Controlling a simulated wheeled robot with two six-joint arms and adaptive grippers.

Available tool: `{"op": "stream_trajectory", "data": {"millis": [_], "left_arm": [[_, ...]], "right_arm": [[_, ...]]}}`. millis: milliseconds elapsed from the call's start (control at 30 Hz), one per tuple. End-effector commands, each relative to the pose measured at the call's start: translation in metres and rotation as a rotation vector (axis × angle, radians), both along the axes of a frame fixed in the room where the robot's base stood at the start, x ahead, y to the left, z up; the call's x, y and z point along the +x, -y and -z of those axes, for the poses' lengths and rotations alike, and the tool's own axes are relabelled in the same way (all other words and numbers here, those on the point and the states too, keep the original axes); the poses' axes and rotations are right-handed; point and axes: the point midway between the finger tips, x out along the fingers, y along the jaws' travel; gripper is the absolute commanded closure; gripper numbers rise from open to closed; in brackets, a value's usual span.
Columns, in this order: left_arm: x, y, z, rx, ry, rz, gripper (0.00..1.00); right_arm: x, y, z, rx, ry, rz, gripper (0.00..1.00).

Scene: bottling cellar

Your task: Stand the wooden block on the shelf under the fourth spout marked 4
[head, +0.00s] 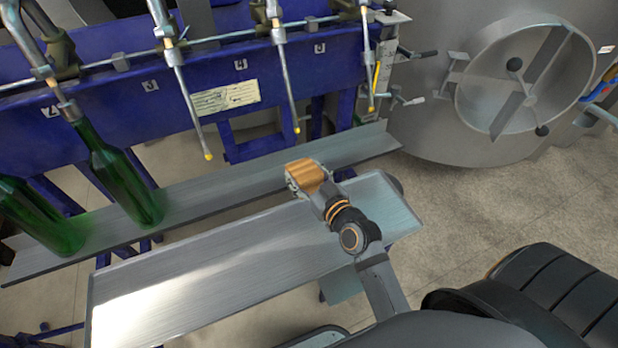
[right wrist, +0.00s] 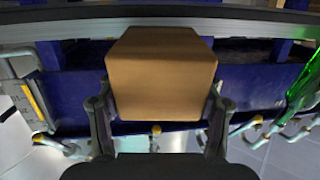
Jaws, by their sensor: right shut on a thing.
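The wooden block (head: 308,175) is held in my right gripper (head: 308,184), by the front edge of the long grey shelf (head: 230,187). I cannot tell whether it touches the shelf. In the right wrist view the block (right wrist: 160,75) sits between both fingers of the gripper (right wrist: 163,112). The label 4 (head: 240,64) is on the blue beam; the spout (head: 289,85) just right of it hangs behind and a little left of the block. My left gripper is not in view.
Two green bottles (head: 125,185) stand on the shelf at the left. A wide grey tray (head: 250,260) lies in front of the shelf. Another spout (head: 369,65) hangs at the right. A steel tank (head: 440,90) stands at the back right. The shelf right of the bottles looks clear.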

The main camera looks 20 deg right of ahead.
Motion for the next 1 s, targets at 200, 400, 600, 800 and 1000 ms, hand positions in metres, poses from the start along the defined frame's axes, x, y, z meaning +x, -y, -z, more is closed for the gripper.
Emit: {"op": "stream_trajectory", "data": {"millis": [200,400,600,800,1000], "left_arm": [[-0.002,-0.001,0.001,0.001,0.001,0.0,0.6],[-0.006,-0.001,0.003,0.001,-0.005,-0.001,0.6],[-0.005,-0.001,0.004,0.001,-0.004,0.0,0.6],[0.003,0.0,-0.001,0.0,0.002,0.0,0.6],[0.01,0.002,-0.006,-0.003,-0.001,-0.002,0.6]], "right_arm": [[0.019,-0.001,0.001,-0.001,0.002,0.0,0.73],[0.035,-0.001,0.003,-0.001,0.002,0.0,0.73],[0.051,-0.002,0.006,-0.001,0.002,0.001,0.73],[0.067,-0.002,0.008,-0.001,0.002,0.001,0.73],[0.083,-0.002,0.011,0.0,0.002,0.002,0.73]]}}
